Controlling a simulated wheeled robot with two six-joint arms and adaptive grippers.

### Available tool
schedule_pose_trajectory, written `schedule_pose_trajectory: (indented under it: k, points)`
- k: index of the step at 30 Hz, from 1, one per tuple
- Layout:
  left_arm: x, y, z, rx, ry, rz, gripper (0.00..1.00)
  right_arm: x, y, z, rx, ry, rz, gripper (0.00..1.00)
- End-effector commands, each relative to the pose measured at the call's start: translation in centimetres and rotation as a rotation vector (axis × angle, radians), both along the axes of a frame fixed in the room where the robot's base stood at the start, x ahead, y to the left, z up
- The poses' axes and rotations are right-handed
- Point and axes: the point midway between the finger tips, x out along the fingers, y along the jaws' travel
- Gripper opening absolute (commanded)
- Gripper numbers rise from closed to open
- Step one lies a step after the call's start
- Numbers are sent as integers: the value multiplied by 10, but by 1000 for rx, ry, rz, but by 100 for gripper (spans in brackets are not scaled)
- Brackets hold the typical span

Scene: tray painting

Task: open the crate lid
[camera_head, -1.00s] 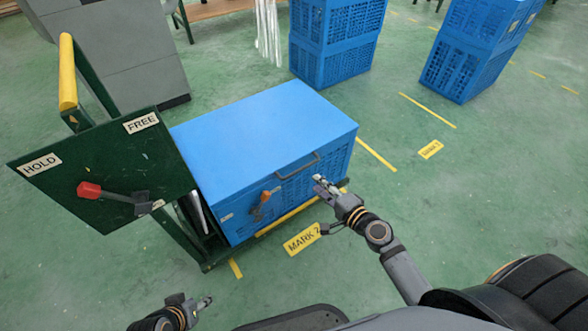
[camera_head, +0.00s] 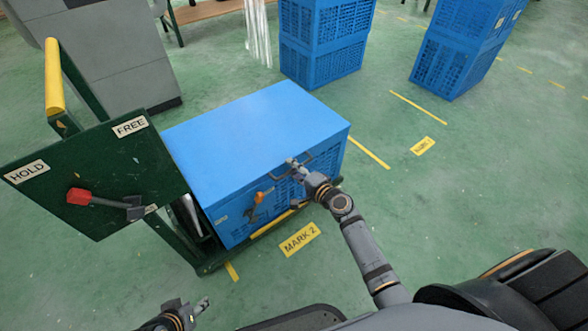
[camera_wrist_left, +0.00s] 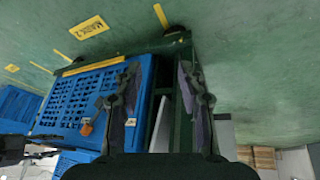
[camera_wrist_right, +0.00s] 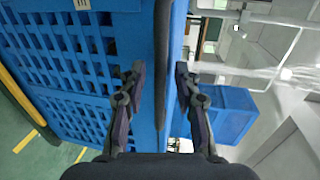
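The blue crate (camera_head: 214,218) stands on a dark green cart with its flat blue lid (camera_head: 255,128) closed. A dark handle (camera_head: 322,166) sits at the lid's front edge. An orange latch (camera_head: 259,197) is on the crate's front. My left gripper (camera_head: 203,305) is low at the front, away from the crate; in the left wrist view its fingers (camera_wrist_left: 164,90) are wide apart and empty.
Stacked blue crates (camera_head: 318,60) stand at the back.

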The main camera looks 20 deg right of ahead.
Motion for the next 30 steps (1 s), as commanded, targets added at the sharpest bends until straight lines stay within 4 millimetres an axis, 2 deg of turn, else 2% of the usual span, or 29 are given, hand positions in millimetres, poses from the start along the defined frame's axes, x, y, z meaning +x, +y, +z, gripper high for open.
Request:
schedule_pose_trajectory:
  k: [1,6,7,23,30]
  points:
    - [0,0,0,0,1,0,40,0,0,0,0,0,0,25]
    - [0,0,0,0,1,0,40,0,0,0,0,0,0,2]
    - [0,0,0,0,2,1,40,0,0,0,0,0,0,0]
    - [-1,1,4,4,6,2,40,0,0,4,-2,5,0,0]
    - [-5,16,-22,51,94,13,40,2,0,27,-13,35,-1,0]
